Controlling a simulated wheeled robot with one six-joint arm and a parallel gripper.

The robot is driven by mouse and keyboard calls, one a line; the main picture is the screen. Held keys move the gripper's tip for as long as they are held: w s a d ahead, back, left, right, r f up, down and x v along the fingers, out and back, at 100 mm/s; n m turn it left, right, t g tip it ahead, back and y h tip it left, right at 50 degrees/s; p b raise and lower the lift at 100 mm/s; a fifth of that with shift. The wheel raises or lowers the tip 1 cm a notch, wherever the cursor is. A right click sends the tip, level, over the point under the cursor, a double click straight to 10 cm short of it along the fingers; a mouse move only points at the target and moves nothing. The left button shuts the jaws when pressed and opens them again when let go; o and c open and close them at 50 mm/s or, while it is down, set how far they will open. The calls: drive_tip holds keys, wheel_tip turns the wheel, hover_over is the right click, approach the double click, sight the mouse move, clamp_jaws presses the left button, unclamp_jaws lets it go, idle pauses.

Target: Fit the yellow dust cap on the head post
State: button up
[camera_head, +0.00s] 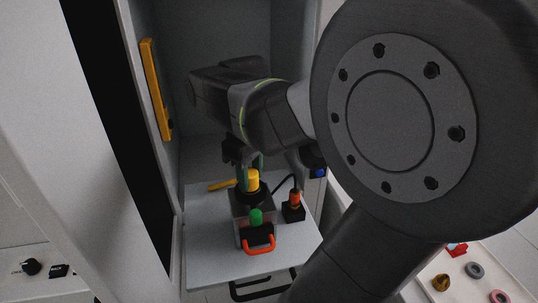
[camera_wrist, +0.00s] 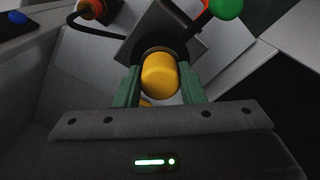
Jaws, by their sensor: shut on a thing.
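The yellow dust cap (camera_head: 252,181) is between the fingers of my gripper (camera_head: 245,162), above the dark top of a grey block on the shelf. In the wrist view the cap (camera_wrist: 160,76) sits between the two green fingers, and my gripper (camera_wrist: 160,88) is shut on it. A pale, ring-like edge shows just beyond the cap, against the dark block top (camera_wrist: 155,32). The head post itself is mostly hidden by the cap. I cannot tell whether the cap touches it or is seated on it.
A yellow bar (camera_head: 221,185) lies left on the grey shelf (camera_head: 205,240). Cabinet walls enclose the sides.

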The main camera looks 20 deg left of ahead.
drive_tip(key=shift+f, duration=0.15)
drive_tip(key=o, duration=1.1)
wheel_tip(320, 180, up, 14)
drive_tip(key=shift+f, duration=0.1)
